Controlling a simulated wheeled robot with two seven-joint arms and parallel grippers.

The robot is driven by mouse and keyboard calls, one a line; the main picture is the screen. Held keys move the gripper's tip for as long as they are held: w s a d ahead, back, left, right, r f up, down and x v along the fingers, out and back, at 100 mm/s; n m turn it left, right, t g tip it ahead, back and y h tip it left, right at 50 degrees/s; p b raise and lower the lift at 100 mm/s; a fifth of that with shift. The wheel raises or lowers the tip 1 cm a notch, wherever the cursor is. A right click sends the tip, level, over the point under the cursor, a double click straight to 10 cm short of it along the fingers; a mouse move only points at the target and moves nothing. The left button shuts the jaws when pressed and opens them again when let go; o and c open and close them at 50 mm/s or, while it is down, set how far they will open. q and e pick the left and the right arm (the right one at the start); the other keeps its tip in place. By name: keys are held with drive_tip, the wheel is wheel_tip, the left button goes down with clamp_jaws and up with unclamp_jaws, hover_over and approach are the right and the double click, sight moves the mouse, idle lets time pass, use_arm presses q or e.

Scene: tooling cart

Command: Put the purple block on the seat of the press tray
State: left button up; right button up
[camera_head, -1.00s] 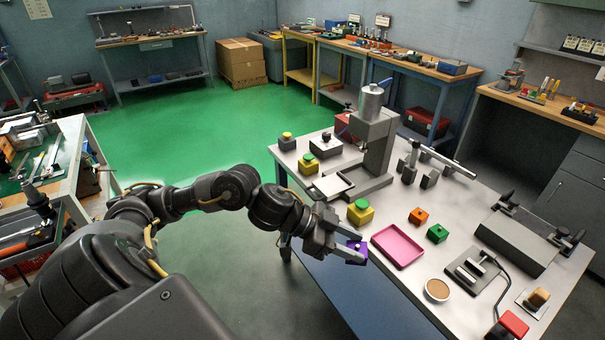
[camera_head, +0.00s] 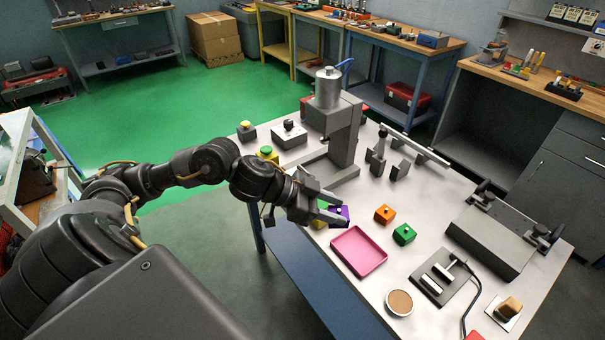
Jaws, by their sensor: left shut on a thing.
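My left gripper (camera_head: 333,209) is shut on the purple block (camera_head: 341,213) and holds it over the near left part of the cart top, just behind the pink tray. The grey press (camera_head: 336,122) stands behind the gripper, with a silver cylinder on top. The press tray lies low at the press's front left; my arm and gripper hide much of it, and its seat cannot be made out. My right gripper is not in view.
A pink tray (camera_head: 358,251), orange block (camera_head: 384,214) and green block (camera_head: 404,234) lie near the gripper. A round cup (camera_head: 399,302) and a clamp fixture (camera_head: 437,278) stand nearer.

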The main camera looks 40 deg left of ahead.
use_arm(q)
drive_tip(key=w+a+r+n+t+y+b, duration=0.1)
drive_tip(key=w+a+r+n+t+y, duration=0.2)
drive_tip(key=a, duration=0.4)
drive_tip(key=a+n+t+y+b, duration=0.1)
drive_tip(key=a+n+y, duration=0.25)
drive_tip(key=a, duration=0.25)
drive_tip(key=shift+n+h, duration=0.25)
drive_tip(key=shift+n, duration=0.1)
drive_tip(key=w+a+f, duration=0.8)
drive_tip(key=w+a, duration=0.1)
drive_tip(key=shift+w+a+f, duration=0.2)
drive_tip(key=shift+w+f, duration=0.05)
drive_tip(key=shift+f, duration=0.15)
drive_tip(key=shift+w+a+f, duration=0.15)
drive_tip(key=shift+f, duration=0.2)
wheel_tip(320, 180, down, 3)
drive_tip(key=shift+w+a+p, duration=0.15)
drive_tip(key=shift+p, duration=0.35)
drive_tip(key=shift+f, duration=0.25)
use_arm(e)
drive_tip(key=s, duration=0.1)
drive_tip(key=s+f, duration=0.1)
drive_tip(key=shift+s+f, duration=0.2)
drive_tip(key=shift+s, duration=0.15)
